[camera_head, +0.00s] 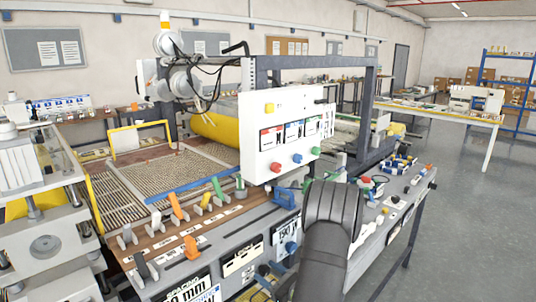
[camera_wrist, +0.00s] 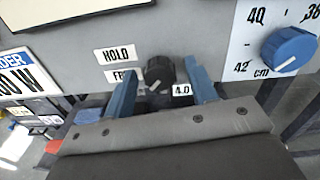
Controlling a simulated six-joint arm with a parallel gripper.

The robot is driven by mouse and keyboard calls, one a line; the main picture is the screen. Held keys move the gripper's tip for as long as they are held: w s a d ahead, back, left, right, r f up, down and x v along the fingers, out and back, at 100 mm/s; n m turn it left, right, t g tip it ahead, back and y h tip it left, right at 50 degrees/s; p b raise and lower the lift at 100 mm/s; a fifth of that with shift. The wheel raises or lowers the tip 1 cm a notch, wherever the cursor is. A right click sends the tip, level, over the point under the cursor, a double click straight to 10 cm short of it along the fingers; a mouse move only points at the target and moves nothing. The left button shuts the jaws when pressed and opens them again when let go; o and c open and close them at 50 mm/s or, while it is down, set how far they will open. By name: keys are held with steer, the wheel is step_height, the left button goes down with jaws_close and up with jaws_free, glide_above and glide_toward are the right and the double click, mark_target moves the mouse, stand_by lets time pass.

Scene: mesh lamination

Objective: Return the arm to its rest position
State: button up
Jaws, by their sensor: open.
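My gripper (camera_wrist: 162,74) shows in the wrist view with its two blue fingers apart. A black knob (camera_wrist: 159,70) on the grey machine panel (camera_wrist: 200,30) lies in the gap between the fingertips, with a finger to each side. I cannot tell whether either finger touches it. A "HOLD" label (camera_wrist: 119,54) is left of the knob, and a partly covered label is below that. In the camera_head view my dark arm reaches up from the bottom toward the machine's front panel (camera_head: 238,262). The fingers cannot be made out there.
A blue knob (camera_wrist: 289,50) with a cm scale is right of my gripper. In the camera_head view, a white control box (camera_head: 285,150) stands above the panel, and several orange and green levers (camera_head: 178,207) line the bench edge. Open floor (camera_head: 480,230) lies to the right.

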steer(key=shift+m, duration=0.7)
steer(key=shift+o, duration=0.2)
stand_by(0.9)
